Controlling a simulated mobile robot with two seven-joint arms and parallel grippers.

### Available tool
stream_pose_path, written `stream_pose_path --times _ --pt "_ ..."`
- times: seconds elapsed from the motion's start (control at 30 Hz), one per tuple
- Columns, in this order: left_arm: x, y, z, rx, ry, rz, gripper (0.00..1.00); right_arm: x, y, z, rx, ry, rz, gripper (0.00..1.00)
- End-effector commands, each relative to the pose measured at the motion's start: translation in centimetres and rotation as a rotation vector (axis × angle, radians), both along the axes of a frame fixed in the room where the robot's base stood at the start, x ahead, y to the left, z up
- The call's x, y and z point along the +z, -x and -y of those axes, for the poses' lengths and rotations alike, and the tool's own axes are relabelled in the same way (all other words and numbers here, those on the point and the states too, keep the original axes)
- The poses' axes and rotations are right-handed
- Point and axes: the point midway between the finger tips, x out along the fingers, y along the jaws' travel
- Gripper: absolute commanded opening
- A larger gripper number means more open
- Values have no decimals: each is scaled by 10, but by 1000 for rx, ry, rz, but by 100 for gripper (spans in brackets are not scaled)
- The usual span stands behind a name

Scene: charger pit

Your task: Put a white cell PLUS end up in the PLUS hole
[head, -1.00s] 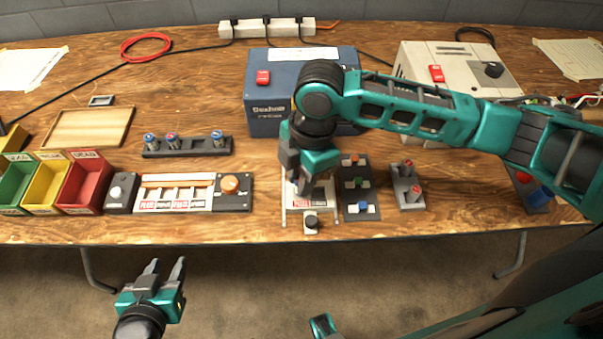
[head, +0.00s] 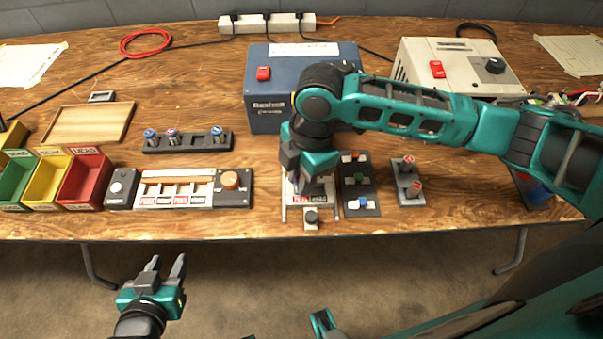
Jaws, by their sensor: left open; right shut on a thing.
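My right gripper (head: 311,190) points down over a small labelled holder (head: 308,221) at the front of the table. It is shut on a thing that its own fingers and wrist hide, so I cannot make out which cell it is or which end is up. Red and dark label strips show just in front of the fingers. A longer unit (head: 245,190) to the left has slots with red and dark labels and an orange button. Several cells with blue or red tops stand upright in a dark rack (head: 192,145). My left gripper (head: 166,267) is open and empty, before the table's front edge.
A blue box (head: 262,103) stands behind my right gripper. Green, yellow and red bins (head: 84,177) stand at left, near a wooden tray (head: 88,124).

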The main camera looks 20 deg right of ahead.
Motion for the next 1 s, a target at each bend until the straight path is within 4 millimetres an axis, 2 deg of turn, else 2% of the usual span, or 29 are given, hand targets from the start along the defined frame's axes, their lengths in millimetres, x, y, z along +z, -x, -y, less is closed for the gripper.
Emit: stream_pose_path --times 0.73,0.77,1.0 --pt "5 0 1 -2 1 0 43 -6 0 0 1 0 -1 0" --pt "5 0 1 -2 1 0 43 -6 0 0 1 0 -1 25" --pt "5 0 1 -2 1 0 43 -6 0 0 0 0 0 48"
